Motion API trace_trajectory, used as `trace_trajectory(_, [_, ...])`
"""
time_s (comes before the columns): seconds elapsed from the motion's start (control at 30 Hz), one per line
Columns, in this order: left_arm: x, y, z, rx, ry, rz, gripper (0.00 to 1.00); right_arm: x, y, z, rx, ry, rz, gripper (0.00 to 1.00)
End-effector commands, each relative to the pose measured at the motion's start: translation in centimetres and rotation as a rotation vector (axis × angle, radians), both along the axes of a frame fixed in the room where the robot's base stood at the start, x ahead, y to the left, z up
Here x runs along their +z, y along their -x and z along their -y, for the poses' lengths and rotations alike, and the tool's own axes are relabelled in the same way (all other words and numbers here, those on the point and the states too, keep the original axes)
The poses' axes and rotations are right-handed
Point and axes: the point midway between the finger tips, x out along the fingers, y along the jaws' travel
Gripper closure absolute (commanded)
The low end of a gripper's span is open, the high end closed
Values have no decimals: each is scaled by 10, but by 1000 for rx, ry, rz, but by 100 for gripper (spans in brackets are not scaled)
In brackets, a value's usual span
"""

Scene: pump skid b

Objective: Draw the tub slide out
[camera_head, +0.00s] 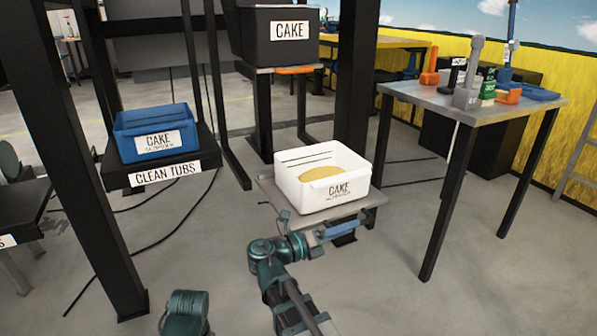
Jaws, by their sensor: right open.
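The tub slide (374,201) is a grey plate low in the middle of the head view, with a blue handle (341,230) along its front edge. A white tub (306,198) labelled CAKE sits upright on it, with a yellowish round mass inside. My right gripper (313,239) is open at the left end of the blue handle, in front of the slide. Whether it touches the handle I cannot tell. My left gripper is not in view.
A blue CAKE tub (155,118) stands on the black CLEAN TUBS shelf (200,158) at left. A dark CAKE hopper (262,40) stands behind the slide. A table (420,96) with tools is at right. Black posts flank the slide; the floor in front is clear.

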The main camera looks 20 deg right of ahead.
Motion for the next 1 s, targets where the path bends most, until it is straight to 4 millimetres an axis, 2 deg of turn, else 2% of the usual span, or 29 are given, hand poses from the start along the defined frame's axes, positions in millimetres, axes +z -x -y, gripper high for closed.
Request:
trace_trajectory(0.7, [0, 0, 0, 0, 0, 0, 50, 0, 4, -55, 2, 0, 0, 53])
trace_trajectory(1.0, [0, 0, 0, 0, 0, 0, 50, 0, 5, -63, 1, 0, 0, 53])
